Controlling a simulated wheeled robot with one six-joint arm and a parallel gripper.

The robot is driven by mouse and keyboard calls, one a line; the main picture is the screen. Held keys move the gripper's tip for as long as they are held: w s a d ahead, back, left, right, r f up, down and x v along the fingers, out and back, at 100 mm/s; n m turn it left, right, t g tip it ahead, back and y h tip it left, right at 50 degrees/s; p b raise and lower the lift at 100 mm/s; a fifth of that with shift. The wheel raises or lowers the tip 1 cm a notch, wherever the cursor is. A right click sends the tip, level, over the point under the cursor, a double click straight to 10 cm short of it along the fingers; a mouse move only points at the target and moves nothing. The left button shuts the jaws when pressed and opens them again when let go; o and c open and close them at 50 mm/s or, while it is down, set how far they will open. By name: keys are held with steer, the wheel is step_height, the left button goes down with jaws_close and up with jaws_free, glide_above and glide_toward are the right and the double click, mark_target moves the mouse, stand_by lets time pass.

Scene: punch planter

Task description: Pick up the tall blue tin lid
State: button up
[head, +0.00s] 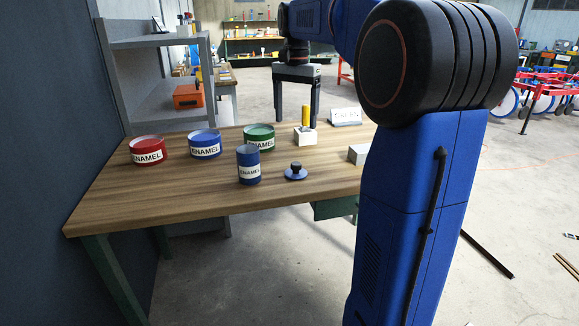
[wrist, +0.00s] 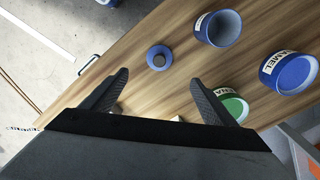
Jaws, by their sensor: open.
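The tall blue tin lid (head: 295,173) is a small blue disc with a black knob, lying knob up on the wooden table, right of the tall blue tin (head: 249,166). In the wrist view the lid (wrist: 159,59) lies just beyond the fingertips, roughly centred between them. The tin (wrist: 219,28) stands upright with its top open. My gripper (head: 296,122) is open and empty, pointing down above the back of the table; its two fingers also show in the wrist view (wrist: 160,80). The lid is clear of it.
Wider red (head: 148,151), blue (head: 205,144) and green (head: 259,137) enamel tins stand behind and left. A pale block with a yellow upright piece (head: 305,133) is close to my gripper, near a small sign (head: 345,117). A grey block (head: 357,154) lies at the right edge.

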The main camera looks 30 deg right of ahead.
glide_above(296, 163)
steer(key=f, duration=1.1)
steer(key=shift+s+a+f, duration=0.15)
steer(key=shift+a+f, duration=0.1)
steer(key=shift+d+f, duration=0.15)
steer(key=shift+f, duration=1.3)
steer(key=shift+d+f, duration=0.1)
steer(key=shift+f, duration=1.3)
steer(key=c, duration=1.1)
